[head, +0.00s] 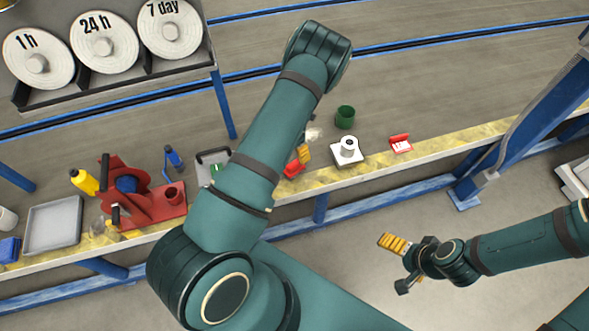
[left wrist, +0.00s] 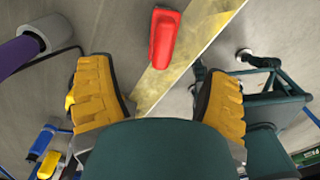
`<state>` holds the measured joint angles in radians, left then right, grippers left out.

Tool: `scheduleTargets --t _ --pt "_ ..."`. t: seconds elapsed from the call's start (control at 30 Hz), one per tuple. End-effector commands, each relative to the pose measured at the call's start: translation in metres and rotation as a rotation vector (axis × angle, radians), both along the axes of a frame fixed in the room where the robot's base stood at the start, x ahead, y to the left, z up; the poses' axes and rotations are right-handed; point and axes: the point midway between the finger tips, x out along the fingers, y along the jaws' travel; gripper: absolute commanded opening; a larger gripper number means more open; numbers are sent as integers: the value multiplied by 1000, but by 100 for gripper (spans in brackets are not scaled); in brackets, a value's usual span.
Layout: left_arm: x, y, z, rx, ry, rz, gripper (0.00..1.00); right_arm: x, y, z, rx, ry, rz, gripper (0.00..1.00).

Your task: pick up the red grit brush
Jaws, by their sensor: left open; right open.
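The red grit brush (head: 293,169) appears to be the red piece on the yellowish bench strip, partly hidden by my left arm in the head view. In the left wrist view a red, rounded, long block (left wrist: 164,38) lies near the top middle, ahead of the fingers. My left gripper (left wrist: 163,98) is open with its yellow fingers wide apart, and nothing is between them. In the head view one yellow finger of it (head: 305,154) shows close to the red piece; the rest is behind the arm. My right gripper (head: 405,258) is open and empty, off the bench's front side.
A white block with a roll (head: 347,151), a green cup (head: 345,117) and a red-and-white item (head: 400,144) stand to the right. A red fixture (head: 145,197), yellow bottle (head: 84,181) and grey tray (head: 53,226) stand left. A blue post (head: 525,120) rises at right.

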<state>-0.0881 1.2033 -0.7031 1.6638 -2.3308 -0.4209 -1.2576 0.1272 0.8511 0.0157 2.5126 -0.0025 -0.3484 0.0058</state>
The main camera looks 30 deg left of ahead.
Motion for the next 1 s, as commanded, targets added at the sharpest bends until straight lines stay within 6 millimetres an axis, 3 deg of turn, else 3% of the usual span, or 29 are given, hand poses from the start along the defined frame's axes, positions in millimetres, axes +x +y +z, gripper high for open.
scheduleTargets --t 0.1,0.3,0.57,0.9,1.0 --pt "-1 0 -28 -2 3 3 78 1 0 -9 0 -2 0 100" --pt "-1 0 -58 -3 2 6 78 2 0 -15 -1 -6 -1 100" --pt "-2 -1 -71 -3 0 7 78 3 -1 -18 -1 -8 -2 100" --pt "-6 -3 -115 -3 2 7 78 6 -1 -32 -3 -14 -3 100" --pt "-5 -3 -119 -4 1 6 78 6 -1 -32 -3 -14 -4 100"
